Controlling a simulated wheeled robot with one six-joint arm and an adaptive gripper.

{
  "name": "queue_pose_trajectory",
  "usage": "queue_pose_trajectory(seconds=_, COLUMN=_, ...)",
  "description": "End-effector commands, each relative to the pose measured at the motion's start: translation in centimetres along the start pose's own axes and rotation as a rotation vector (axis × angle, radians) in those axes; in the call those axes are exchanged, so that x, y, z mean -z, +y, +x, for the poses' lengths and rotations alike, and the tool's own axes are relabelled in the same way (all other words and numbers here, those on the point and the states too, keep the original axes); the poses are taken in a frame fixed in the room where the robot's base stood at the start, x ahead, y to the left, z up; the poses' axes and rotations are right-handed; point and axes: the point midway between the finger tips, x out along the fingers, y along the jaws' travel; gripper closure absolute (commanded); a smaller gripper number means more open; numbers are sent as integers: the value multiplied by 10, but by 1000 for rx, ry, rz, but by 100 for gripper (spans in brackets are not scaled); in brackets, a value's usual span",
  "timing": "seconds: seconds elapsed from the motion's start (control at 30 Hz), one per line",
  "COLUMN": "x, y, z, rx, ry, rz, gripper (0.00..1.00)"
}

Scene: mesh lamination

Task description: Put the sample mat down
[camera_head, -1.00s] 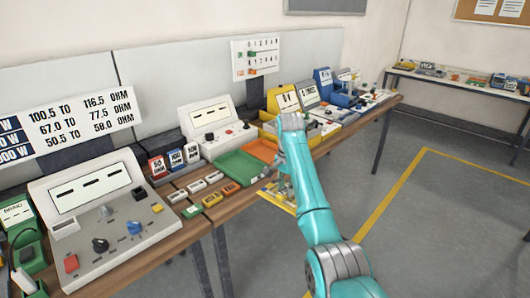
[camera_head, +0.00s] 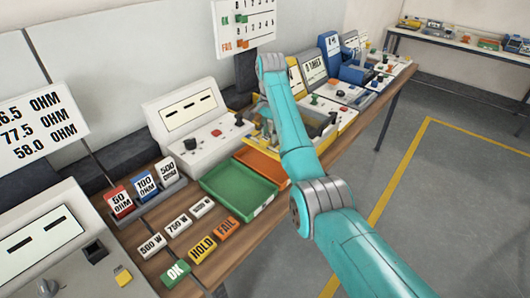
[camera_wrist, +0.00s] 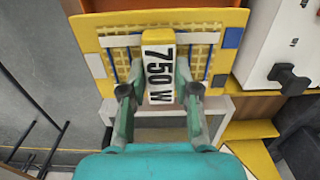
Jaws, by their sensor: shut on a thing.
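The sample mat (camera_wrist: 97,42) is a yellow-framed mesh sheet with blue strips and blue and white edge patches. It fills the upper middle of the wrist view. A yellow block marked 750 W stands at its centre. My gripper (camera_wrist: 158,94) is shut on this block, one finger on each side, holding the mat in front of it. In the head view my gripper (camera_head: 268,118) is largely hidden behind my arm, over the yellow tray area (camera_head: 258,141). The mat cannot be told apart from the yellow tray there. Contact below the mat cannot be seen.
A green tray (camera_head: 240,196) and an orange tray (camera_head: 262,166) lie on the wooden bench. Number cards (camera_head: 144,187) and small labelled tags (camera_head: 203,247) are left of them. A sloped white console (camera_head: 192,115) stands behind. A white instrument (camera_wrist: 284,45) is close right of the mat.

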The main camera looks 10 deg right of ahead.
Motion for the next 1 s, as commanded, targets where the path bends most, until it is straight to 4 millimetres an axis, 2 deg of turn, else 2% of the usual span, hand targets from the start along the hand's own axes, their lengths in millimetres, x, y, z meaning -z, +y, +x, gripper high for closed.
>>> queue_pose_trajectory(seconds=0.13, x=0, y=0, z=11, rx=-1, ry=-1, rz=0, gripper=100)
queue_pose_trajectory(seconds=0.33, x=0, y=0, z=42, rx=-1, ry=-1, rz=0, gripper=100)
queue_pose_trajectory(seconds=0.57, x=0, y=0, z=62, rx=-2, ry=-1, rz=0, gripper=100)
queue_pose_trajectory(seconds=0.8, x=0, y=0, z=96, rx=-1, ry=-1, rz=0, gripper=100)
queue_pose_trajectory(seconds=1.0, x=0, y=0, z=100, rx=0, ry=0, rz=0, gripper=100)
